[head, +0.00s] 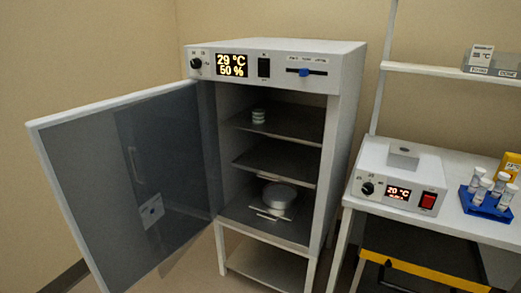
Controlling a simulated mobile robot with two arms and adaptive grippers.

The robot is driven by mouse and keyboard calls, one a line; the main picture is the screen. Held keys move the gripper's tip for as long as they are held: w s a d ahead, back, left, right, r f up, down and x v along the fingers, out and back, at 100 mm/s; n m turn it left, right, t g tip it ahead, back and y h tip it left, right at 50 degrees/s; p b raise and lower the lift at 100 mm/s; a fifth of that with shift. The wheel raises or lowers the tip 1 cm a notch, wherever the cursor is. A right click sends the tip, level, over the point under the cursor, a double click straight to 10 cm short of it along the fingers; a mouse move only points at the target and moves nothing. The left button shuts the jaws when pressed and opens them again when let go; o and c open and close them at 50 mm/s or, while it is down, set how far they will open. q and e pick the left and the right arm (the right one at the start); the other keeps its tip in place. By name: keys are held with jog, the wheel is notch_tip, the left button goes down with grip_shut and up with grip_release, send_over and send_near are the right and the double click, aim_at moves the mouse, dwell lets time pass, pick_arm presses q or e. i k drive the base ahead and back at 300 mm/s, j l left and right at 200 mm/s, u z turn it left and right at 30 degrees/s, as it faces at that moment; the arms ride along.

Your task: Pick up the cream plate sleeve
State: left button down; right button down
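The open cabinet (345,120) holds two pale items. A small pale stacked cylinder (258,116) stands on its upper shelf (300,130). A wider, round, whitish item (279,193) sits low inside on a rack or tray at the bottom. Both are too small and dim to tell whether either is the cream plate sleeve. Nothing else in view is clearly a cream sleeve. Neither of my grippers shows in the head view.
The cabinet's tinted door (85,180) swings wide to the left. Its panel display (232,65) reads 29 °C, 50 %. On the right, a bench (450,225) carries a white heater box (400,165) and a blue tube rack (486,205). A shelf (425,70) is above.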

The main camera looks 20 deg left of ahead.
aim_at(258, 115)
jog(key=i+j+z, duration=0.15)
jog(key=j+z, duration=0.2)
jog(key=j, duration=1.8)
jog(key=k+j+z, duration=0.1)
jog(key=j+z, duration=0.2)
jog(key=j, duration=1.85)
jog(key=j+z, duration=0.3)
jog(key=j, duration=0.1)
